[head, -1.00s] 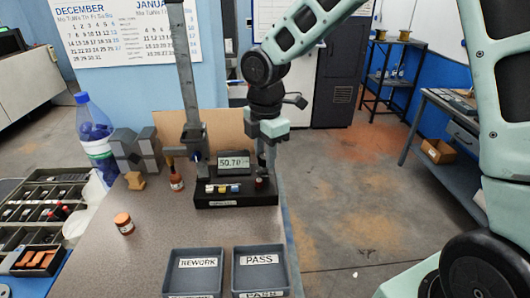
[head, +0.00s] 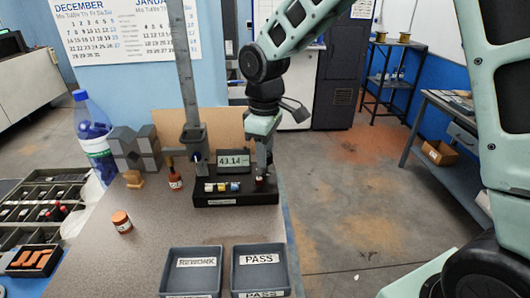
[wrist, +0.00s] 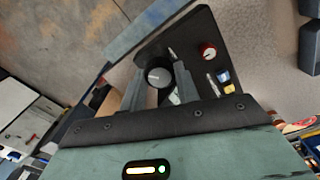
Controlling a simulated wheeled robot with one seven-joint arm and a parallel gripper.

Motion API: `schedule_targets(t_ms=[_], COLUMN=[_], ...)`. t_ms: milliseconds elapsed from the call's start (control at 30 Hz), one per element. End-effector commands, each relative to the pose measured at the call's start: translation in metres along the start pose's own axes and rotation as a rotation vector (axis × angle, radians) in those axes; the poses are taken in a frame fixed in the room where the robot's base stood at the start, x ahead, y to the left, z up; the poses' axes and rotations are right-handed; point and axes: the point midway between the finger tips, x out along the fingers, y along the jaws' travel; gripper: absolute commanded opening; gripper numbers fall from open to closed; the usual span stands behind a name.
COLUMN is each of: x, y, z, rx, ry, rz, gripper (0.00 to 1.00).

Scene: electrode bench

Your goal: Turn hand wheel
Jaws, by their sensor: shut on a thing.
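The hand wheel looks to be the round black knob (wrist: 158,75) in the wrist view, at one end of a black base (head: 215,199). My gripper (wrist: 158,84) has its two fingers on either side of the knob and is shut on it. In the head view my gripper (head: 264,172) points down at the right end of the base, and its fingers largely hide the knob. A small red knob (wrist: 208,50) is also on the base, apart from my fingers.
A tall grey post (head: 188,80) stands left of the display. The REWORK tray (head: 191,250) and PASS tray (head: 259,247) lie in front. Floor is open to the right.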

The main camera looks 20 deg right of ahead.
Motion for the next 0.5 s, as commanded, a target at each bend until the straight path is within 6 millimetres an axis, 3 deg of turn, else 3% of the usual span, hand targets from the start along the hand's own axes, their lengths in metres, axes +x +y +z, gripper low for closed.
schedule_targets(t_ms=[500], x=[-0.0008], y=[0.0007], z=[-0.0007], rx=[0.483], ry=[-0.006], rz=[0.002], gripper=[0.09])
